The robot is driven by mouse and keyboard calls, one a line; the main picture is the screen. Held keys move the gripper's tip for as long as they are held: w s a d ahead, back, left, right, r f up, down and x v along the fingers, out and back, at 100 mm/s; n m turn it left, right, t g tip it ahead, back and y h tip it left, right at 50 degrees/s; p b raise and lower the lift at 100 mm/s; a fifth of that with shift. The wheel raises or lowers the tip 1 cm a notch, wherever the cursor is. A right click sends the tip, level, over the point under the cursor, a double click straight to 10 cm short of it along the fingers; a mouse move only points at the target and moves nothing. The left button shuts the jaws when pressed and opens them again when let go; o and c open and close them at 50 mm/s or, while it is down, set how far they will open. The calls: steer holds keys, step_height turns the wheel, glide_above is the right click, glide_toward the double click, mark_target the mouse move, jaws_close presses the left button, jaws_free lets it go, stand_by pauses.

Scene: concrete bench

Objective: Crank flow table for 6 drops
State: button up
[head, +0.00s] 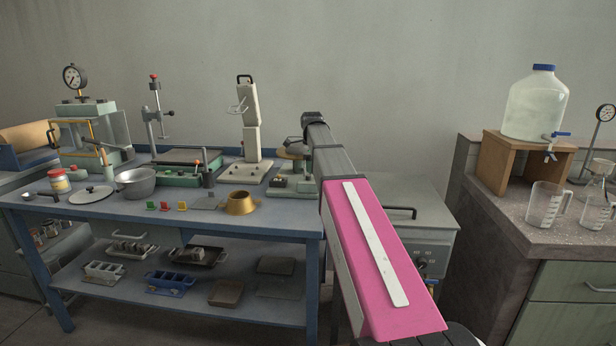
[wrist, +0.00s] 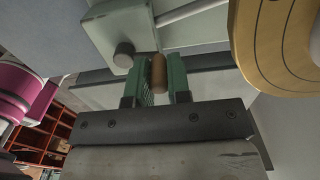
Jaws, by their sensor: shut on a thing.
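The flow table's round brass top (wrist: 280,45) with scribed rings shows at the upper right of the wrist view. In the head view its top (head: 291,153) stands on the bench's right end, partly hidden by my arm. A pale green block with a dark round knob (wrist: 123,55) and a metal rod sits beside it in the wrist view. My gripper (wrist: 160,80) has green fingers shut on the brown crank handle (wrist: 158,68). In the head view my gripper is hidden behind my arm.
The blue bench (head: 130,208) holds a brass mould (head: 241,203), a metal bowl (head: 136,182) and several test devices. A grey cabinet (head: 420,210) stands right of the bench. A water jug (head: 536,105) and beakers are on the right counter.

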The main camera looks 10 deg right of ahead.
steer(key=shift+s+d, duration=0.75)
steer(key=shift+s, duration=1.4)
steer(key=shift+s+a, duration=0.3)
steer(key=shift+s, duration=0.25)
steer(key=shift+s+a, duration=0.4)
steer(key=shift+s, duration=0.05)
steer(key=shift+s+a, duration=0.2)
steer(key=shift+a, duration=1.05)
